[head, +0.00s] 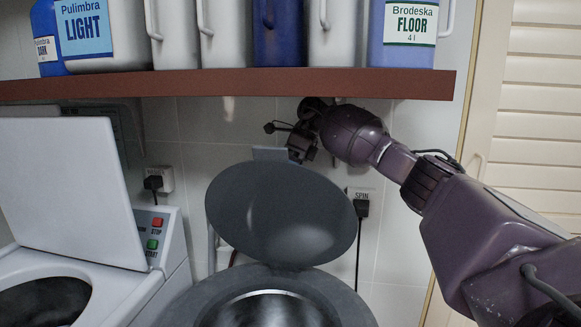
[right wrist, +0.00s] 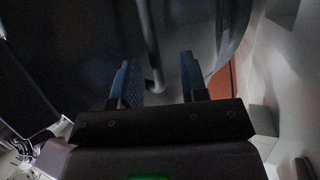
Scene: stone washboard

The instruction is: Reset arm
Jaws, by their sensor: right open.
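My right arm comes in from the right in the head view and reaches under the brown shelf (head: 240,84). My right gripper (head: 300,145) is small and dark there, just above the upper edge of the raised round grey lid (head: 285,215). In the right wrist view the right gripper (right wrist: 158,70) is open, with its two blue-padded fingers apart. A thin grey bar or edge shows between the fingers, but I cannot tell what it is or whether it touches them. No held object is visible. My left gripper is not in view.
Several detergent jugs (head: 410,30) stand on the shelf close above my right arm. A white washer (head: 75,190) with its lid up is at left. The grey spin drum (head: 270,305) stands open below the round lid. A louvered door (head: 540,120) is at right.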

